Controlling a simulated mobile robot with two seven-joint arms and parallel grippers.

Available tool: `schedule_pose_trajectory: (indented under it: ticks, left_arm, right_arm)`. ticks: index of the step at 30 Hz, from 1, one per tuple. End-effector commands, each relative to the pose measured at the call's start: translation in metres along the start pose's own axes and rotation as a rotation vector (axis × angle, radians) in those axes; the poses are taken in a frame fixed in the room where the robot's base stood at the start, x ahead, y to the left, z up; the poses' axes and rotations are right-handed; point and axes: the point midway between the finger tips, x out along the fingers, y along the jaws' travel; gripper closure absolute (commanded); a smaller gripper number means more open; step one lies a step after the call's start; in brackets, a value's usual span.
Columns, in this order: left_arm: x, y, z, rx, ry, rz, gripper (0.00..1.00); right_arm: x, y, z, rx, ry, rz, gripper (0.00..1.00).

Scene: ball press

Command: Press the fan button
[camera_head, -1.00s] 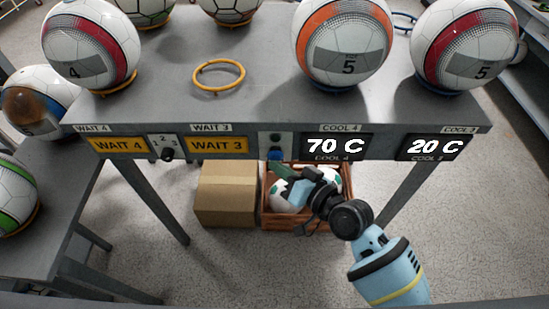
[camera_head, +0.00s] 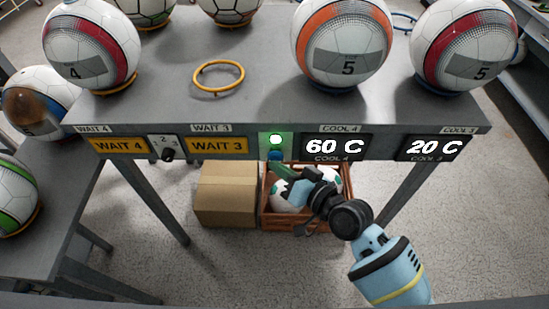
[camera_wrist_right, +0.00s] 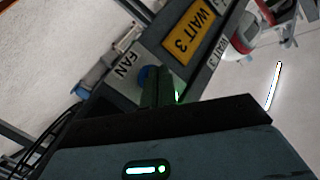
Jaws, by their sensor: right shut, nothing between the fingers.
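The fan button (camera_head: 275,155) is a blue knob on the table's front panel, below a green lamp (camera_head: 275,140) that glows brightly. In the right wrist view, the blue button (camera_wrist_right: 146,75) shows partly behind the fingers, beside the FAN label (camera_wrist_right: 125,67). My right gripper (camera_head: 279,169) is shut and empty, its fingertips just below and at the button. It also shows in the right wrist view (camera_wrist_right: 157,88); the fingertips overlap the button and seem to touch it. The COOL 4 display (camera_head: 335,147) reads 60 C. My left gripper is out of view.
The COOL 3 display (camera_head: 435,147) reads 20 C. WAIT signs and a selector knob (camera_head: 166,154) are left of the button. Several balls and an empty yellow ring (camera_head: 219,75) are on the table (camera_head: 260,105). A cardboard box (camera_head: 226,195) and a wooden crate (camera_head: 312,226) stand below.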

Motion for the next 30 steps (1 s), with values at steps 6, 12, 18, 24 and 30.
schedule_pose_trajectory:
  ticks: [6, 12, 18, 24, 30]
  left_arm:
    - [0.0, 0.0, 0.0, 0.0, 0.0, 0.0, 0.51]
    - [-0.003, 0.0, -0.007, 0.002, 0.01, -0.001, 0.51]
    - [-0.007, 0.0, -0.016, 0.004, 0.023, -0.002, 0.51]
    - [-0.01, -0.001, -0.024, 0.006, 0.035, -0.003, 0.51]
    - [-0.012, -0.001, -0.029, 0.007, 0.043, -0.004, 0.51]
  right_arm:
    - [0.0, 0.0, 0.0, 0.001, 0.0, 0.0, 1.0]
    - [-0.008, -0.007, 0.005, 0.001, 0.001, -0.001, 1.0]
    - [-0.021, -0.016, 0.013, 0.0, 0.001, -0.001, 1.0]
    - [-0.032, -0.024, 0.023, 0.0, 0.0, 0.0, 1.0]
    - [-0.041, -0.031, 0.029, 0.001, 0.001, -0.001, 1.0]
